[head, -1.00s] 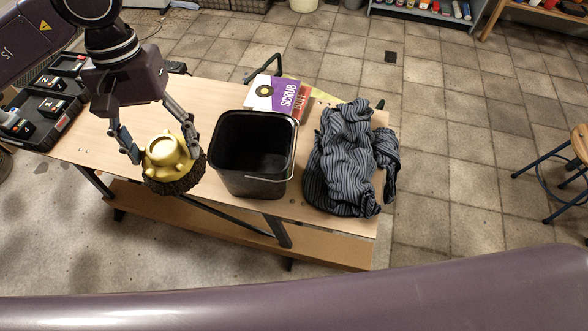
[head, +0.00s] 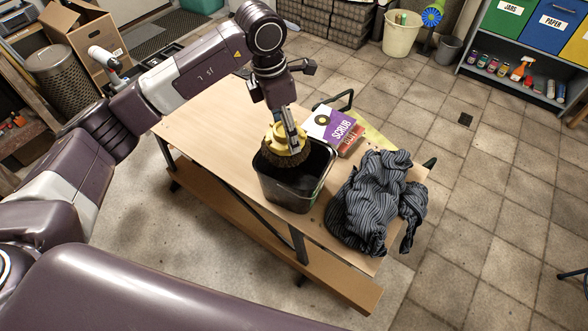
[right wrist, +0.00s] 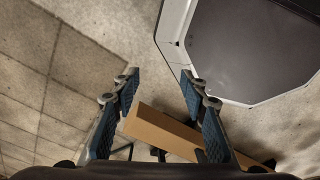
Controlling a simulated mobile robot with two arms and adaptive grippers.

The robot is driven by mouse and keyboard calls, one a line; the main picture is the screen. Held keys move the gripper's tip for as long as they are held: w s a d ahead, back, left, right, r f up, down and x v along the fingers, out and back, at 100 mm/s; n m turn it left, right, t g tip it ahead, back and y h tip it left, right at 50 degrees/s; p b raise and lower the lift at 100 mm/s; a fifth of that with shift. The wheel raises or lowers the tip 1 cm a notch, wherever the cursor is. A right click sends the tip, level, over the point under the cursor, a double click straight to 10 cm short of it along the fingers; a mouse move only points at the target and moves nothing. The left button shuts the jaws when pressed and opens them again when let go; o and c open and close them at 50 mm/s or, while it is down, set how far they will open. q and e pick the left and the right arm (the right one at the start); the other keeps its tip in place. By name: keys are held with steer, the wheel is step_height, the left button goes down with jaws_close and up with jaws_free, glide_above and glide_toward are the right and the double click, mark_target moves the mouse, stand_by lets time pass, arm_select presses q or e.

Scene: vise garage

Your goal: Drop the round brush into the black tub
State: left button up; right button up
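The round brush (head: 277,142) has a yellow body and dark brown bristles facing down. My left gripper (head: 291,136) comes from above and is shut on its yellow top. The brush is over the back left part of the black tub (head: 286,193) and hides part of its rim and opening. Whether the bristles are below the rim is hard to tell. The tub stands upright on the wooden bench, its wire handle at the right rim. In the right wrist view my right gripper (right wrist: 158,80) is open, with nothing between its fingers.
A striped cloth (head: 372,203) lies crumpled right of the tub on the bench (head: 215,115). A purple and white SCRUB box (head: 338,128) lies behind the tub. The bench's left part shows bare wood. A white bucket (head: 401,37) stands on the floor behind.

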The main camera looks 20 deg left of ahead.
arm_select(q)
steer(key=n, duration=0.2)
steer(key=w+n+p, duration=0.1)
steer(key=n, duration=0.1)
steer(key=w+f+n+p, duration=0.1)
steer(key=n, duration=0.1)
steer(key=shift+w+a+n+t+y, duration=0.15)
steer(key=shift+n+t+y, duration=0.15)
steer(key=shift+n+y, duration=0.1)
steer(key=n, duration=0.2)
steer(key=w+f+n, duration=0.1)
steer(key=n, duration=0.1)
steer(key=shift+a+f+y+p, duration=0.1)
steer(key=shift+a+y+p, duration=0.15)
steer(key=shift+y+p, duration=0.1)
steer(key=shift+f+b, duration=1.4)
steer(key=shift+f, duration=0.95)
steer(key=shift+f+b, duration=0.35)
steer(key=shift+f, duration=0.35)
arm_select(e)
steer(key=shift+s+d+f, duration=0.1)
steer(key=shift+s+d, duration=0.2)
steer(key=shift+s, duration=0.1)
arm_select(q)
steer(key=o, duration=1)
steer(key=shift+c, duration=0.2)
steer(key=shift+o, duration=1.1)
arm_select(e)
steer(key=shift+d, duration=0.3)
